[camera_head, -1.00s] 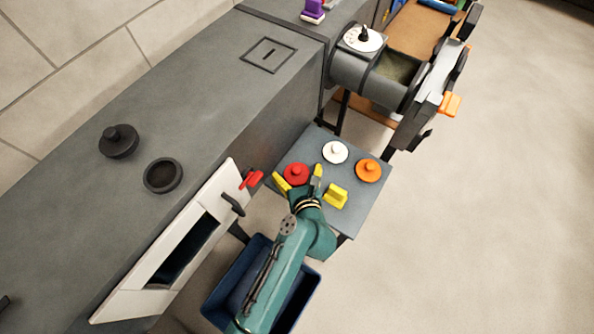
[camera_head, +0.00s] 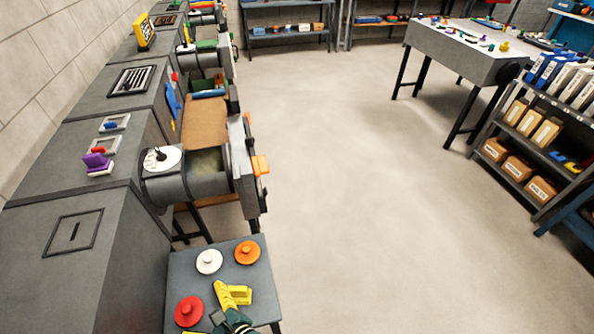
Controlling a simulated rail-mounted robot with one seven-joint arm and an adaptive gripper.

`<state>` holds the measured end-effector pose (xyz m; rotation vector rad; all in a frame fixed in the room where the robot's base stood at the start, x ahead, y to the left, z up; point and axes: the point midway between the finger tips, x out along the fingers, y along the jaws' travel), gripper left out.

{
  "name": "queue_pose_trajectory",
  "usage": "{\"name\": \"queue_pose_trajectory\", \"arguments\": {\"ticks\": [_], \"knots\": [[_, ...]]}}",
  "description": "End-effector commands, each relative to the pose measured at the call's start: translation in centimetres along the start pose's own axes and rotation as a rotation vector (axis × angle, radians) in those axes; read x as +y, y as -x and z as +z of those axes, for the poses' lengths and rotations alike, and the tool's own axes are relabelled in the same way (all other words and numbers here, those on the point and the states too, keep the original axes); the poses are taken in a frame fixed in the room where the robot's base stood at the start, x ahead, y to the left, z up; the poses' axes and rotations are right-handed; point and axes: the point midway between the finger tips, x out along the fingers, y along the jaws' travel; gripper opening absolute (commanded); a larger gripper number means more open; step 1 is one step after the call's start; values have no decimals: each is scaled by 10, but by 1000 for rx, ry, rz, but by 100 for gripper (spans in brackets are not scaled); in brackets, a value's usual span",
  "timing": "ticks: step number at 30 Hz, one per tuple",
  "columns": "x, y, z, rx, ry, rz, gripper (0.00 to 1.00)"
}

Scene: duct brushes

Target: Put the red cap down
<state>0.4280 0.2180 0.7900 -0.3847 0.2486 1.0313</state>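The red cap (camera_head: 188,311), a round disc with a knob, lies at the front left of the small grey table (camera_head: 188,268). My gripper (camera_head: 203,308) is at the bottom edge of the view, beside the cap. Its yellow fingers are spread apart, one right of the cap and one just below it, and hold nothing that I can see. The picture's edge cuts off most of the gripper and arm. I cannot tell whether a finger touches the cap.
Open floor (camera_head: 370,200) spreads to the right.

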Motion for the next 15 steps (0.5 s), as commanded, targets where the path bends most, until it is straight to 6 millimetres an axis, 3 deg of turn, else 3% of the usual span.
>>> {"name": "queue_pose_trajectory", "arguments": {"ticks": [2,5,6,8,9,12,15], "knots": [[-46,17,35,-3,284,-104,100],[-119,64,92,81,826,-305,100],[-145,89,115,146,1043,-388,100],[-178,132,151,278,1354,-508,100],[-196,164,174,391,1549,-583,100],[-225,250,228,751,1969,-735,100],[-231,326,268,1139,2233,-802,100]]}}
